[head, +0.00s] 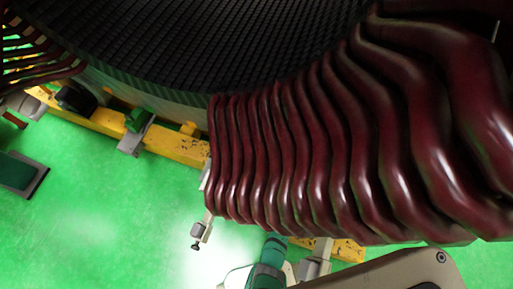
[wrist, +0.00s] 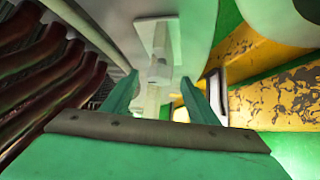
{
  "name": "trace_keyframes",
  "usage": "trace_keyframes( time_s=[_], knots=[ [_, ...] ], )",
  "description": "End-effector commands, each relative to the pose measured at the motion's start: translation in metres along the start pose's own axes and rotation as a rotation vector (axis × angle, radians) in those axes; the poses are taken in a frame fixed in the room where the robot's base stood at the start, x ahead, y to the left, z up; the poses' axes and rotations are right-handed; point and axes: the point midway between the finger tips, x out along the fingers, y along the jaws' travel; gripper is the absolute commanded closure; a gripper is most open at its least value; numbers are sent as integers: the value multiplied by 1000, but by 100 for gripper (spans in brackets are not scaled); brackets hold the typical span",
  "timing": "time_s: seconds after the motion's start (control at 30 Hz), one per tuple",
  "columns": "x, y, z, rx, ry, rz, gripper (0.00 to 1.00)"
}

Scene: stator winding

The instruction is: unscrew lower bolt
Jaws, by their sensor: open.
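My gripper (wrist: 160,82) shows in the wrist view with its two green fingers apart. Between and beyond the fingertips is a pale grey post with a small block and round head (wrist: 158,73), which looks like a bolt on a bracket. I cannot tell whether the fingers touch it. In the head view a grey bracket (head: 209,222) stands at the left end of the red coils, with a small dark-tipped bolt (head: 197,243) at its lower end. A green part of my arm shows at the bottom; the fingertips are hidden there.
Dark red coils (head: 300,150) fill the right of the head view under the black stator core (head: 200,45). They also lie close at left in the wrist view (wrist: 40,80). A worn yellow beam (head: 175,145) runs behind. The green floor (head: 95,215) is clear at lower left.

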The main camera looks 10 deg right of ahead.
Motion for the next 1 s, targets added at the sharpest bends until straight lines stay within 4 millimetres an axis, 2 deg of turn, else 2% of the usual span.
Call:
trace_keyframes(
  time_s=[0.1, 0.3, 0.5, 0.73, 0.77, 0.9, 0.93, 1.0],
  knots=[
    [22, 0, 1, 0, -1, 0, 47],
    [46, 0, -3, -1, 5, 0, 47],
    [55, 0, -4, -3, 7, -2, 47],
    [54, 0, -2, -3, 3, -2, 47],
    [54, 0, -2, -3, 3, -2, 49],
    [54, 0, -2, -3, 2, -2, 82],
    [54, 0, -2, -3, 2, -2, 88],
    [54, 0, -2, -2, 2, -2, 88]
  ],
)
